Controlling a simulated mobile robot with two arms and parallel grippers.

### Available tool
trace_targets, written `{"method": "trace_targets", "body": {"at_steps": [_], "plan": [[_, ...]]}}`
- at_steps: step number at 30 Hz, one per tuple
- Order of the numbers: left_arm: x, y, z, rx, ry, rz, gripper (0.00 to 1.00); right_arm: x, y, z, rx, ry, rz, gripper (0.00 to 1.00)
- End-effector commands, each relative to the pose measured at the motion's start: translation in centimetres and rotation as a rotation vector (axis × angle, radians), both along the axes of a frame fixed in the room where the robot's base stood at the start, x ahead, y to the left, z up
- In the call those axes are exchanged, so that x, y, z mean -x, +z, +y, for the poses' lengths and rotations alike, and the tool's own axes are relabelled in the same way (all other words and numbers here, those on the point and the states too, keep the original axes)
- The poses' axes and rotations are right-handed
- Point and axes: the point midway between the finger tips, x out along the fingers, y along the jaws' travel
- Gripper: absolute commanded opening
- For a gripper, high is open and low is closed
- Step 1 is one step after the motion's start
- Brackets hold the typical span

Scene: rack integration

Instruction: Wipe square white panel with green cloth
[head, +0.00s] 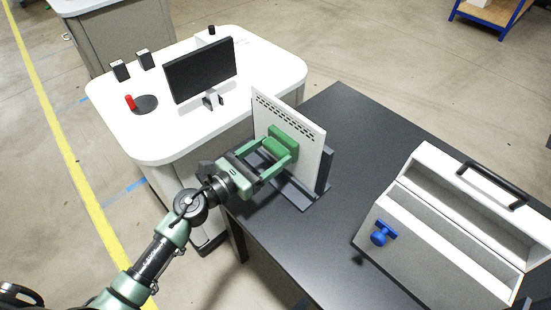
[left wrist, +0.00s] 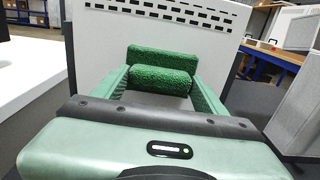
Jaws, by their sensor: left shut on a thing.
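The square white panel (head: 303,130) stands upright in a dark stand (head: 299,192) on the black table, with a row of slots near its top. It also fills the back of the left wrist view (left wrist: 200,52). My left gripper (head: 280,152) is shut on the green cloth (head: 284,139), a folded pad. The cloth is against or very close to the panel's face; contact is hard to tell. In the left wrist view the cloth (left wrist: 160,72) sits between the two fingers, in front of the panel's middle. My right gripper is not in view.
A white and grey box (head: 440,228) with a black handle and a blue knob (head: 380,236) stands on the right of the black table (head: 354,121). A white desk (head: 170,142) with a monitor (head: 201,70) and a red object (head: 130,102) is behind at left.

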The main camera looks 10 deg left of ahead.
Motion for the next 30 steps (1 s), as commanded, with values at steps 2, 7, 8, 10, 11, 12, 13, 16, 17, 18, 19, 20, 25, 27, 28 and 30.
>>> {"method": "trace_targets", "body": {"at_steps": [2, 7, 8, 10, 11, 12, 13, 16, 17, 18, 19, 20, 25, 27, 28, 30], "plan": [[-0.5, -0.1, 0.6, -0.001, 0.001, -0.002, 0.28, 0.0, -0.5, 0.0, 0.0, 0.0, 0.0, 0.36], [-0.8, 0.0, 1.0, 0.001, 0.0, -0.001, 0.28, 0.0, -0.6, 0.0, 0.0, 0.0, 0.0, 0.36], [-0.9, 0.0, 1.1, 0.001, 0.0, -0.001, 0.28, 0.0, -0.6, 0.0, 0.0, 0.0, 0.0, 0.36], [-1.1, 0.0, 1.3, 0.0, 0.0, -0.001, 0.28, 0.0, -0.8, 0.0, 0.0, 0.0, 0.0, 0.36], [-1.2, -0.1, 1.4, -0.001, 0.0, -0.002, 0.28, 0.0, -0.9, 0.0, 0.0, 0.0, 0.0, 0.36], [-1.4, -0.1, 1.7, -0.002, 0.0, -0.003, 0.28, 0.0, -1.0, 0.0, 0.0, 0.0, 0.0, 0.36], [-1.6, -0.1, 1.8, -0.002, 0.0, -0.003, 0.28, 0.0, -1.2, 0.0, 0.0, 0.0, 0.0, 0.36], [-2.2, -0.1, 2.5, -0.001, 0.0, -0.002, 0.28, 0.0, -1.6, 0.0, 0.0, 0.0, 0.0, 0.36], [-2.4, -0.2, 2.7, -0.001, 0.0, -0.002, 0.28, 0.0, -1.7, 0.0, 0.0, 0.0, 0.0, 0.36], [-2.7, -0.1, 3.0, -0.002, 0.0, -0.003, 0.28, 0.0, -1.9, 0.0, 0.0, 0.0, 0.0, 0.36], [-2.8, -0.1, 3.2, -0.002, 0.001, -0.003, 0.28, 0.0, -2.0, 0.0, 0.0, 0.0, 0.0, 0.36], [-3.0, -0.1, 3.3, -0.002, 0.001, -0.003, 0.28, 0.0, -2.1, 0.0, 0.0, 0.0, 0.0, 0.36], [-3.4, 0.1, 3.8, 0.001, 0.001, -0.003, 0.28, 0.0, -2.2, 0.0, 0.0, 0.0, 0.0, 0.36], [-3.5, 0.1, 4.0, 0.0, 0.002, -0.004, 0.28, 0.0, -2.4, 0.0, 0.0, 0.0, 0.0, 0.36], [-3.6, 0.0, 4.1, 0.0, 0.002, -0.004, 0.28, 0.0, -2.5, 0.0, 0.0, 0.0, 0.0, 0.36], [-3.9, 0.0, 4.6, -0.001, 0.003, -0.004, 0.28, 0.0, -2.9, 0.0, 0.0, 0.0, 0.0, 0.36]]}}
